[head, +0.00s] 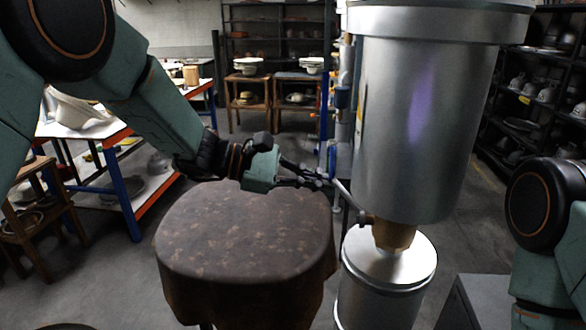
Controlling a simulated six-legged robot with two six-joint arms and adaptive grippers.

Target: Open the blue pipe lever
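A thin blue vertical pipe (325,95) stands behind the large metal cylinder, with a blue fitting (341,98) beside it. A thin silver lever (346,193) slants down to a brass-coloured fitting (393,234) under the cylinder. My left gripper (322,178) reaches in from the left, its dark fingers near the upper end of the silver lever and in front of the blue pipe. I cannot tell whether the fingers touch or hold the lever. My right arm shows at the right edge; its gripper is out of view.
The metal cylinder (425,120) stands above a lower silver drum (405,270). A round brown-topped table (240,235) stands below my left gripper. Shelves (275,30) line the back. Floor is open between bench and round table.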

